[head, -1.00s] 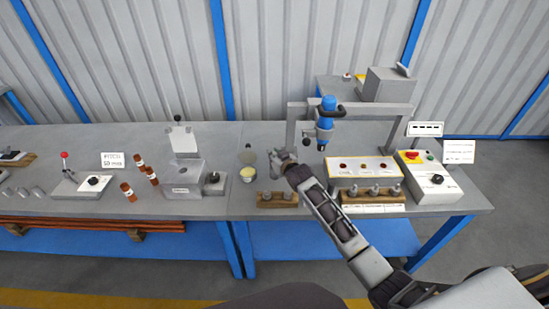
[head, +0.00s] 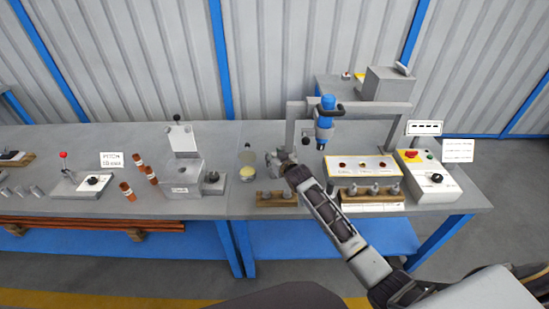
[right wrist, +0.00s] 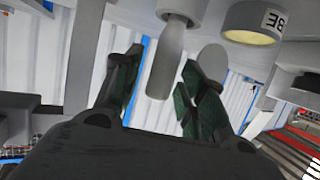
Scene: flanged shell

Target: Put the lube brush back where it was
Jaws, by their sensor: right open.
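My right gripper (head: 273,162) is open beside the lube pot, low over the bench. In the right wrist view, its two dark fingers (right wrist: 160,92) stand apart. A grey rounded handle (right wrist: 166,62), which looks like the lube brush, is between them with a gap on each side. Its far end meets a wider grey collar (right wrist: 183,8). In the head view my gripper hides this handle. The lube pot (head: 247,175) has a yellowish top; in the wrist view the pot (right wrist: 240,18) shows part of its label. My left gripper is not in view.
A pale oval disc (head: 248,157) stands behind the pot. A wooden rack (head: 277,199) with grey parts lies in front of my gripper. A blue tool (head: 326,112) hangs from a grey frame at the right. A button panel (head: 360,168) stands below it.

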